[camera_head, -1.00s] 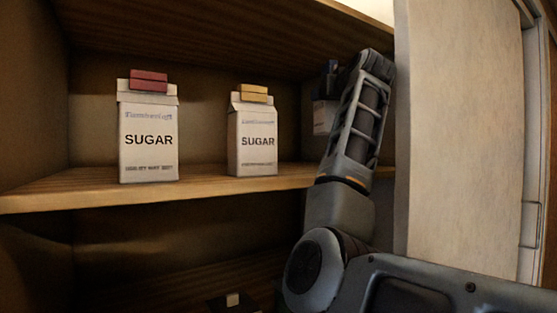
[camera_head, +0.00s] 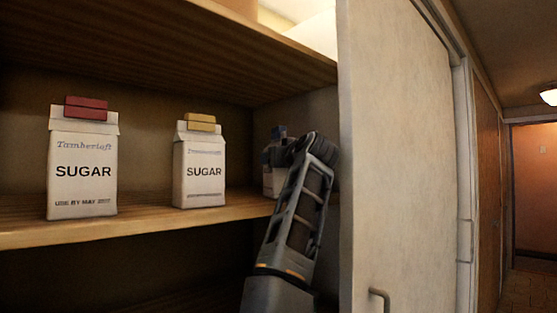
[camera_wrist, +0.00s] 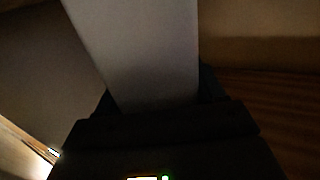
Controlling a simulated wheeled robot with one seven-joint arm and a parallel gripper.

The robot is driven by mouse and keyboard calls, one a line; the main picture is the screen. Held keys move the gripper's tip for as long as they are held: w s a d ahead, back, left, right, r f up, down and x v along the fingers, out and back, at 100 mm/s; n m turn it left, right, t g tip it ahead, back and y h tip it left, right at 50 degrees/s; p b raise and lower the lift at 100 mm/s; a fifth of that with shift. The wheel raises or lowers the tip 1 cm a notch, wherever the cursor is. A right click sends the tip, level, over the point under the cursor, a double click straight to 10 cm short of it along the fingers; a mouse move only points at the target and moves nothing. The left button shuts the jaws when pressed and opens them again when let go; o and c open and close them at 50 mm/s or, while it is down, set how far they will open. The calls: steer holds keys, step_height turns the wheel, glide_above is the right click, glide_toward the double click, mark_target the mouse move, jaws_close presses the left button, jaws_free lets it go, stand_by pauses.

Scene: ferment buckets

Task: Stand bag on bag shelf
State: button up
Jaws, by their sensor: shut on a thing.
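A pale bag (camera_head: 268,182) is at the right end of the shelf (camera_head: 130,226), mostly hidden behind my arm in the head view. My gripper (camera_head: 277,148) is shut on it. In the wrist view the bag (camera_wrist: 145,50) rises as a plain pale face between the dark fingers of my gripper (camera_wrist: 155,108). It looks about upright at shelf level; whether its base touches the shelf is hidden. Two white SUGAR bags stand upright on the same shelf, one with a red clip (camera_head: 83,170) and one with a yellow clip (camera_head: 200,170).
An upper shelf board (camera_head: 150,45) spans above the bags. A pale door or panel (camera_head: 395,150) with a handle (camera_head: 379,297) stands close right of my arm. Bare shelf shows between the two SUGAR bags.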

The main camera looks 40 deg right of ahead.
steer(key=shift+f, duration=0.15)
steer(key=o, duration=1.2)
steer(key=b+v, duration=0.3)
steer(key=v, duration=0.9)
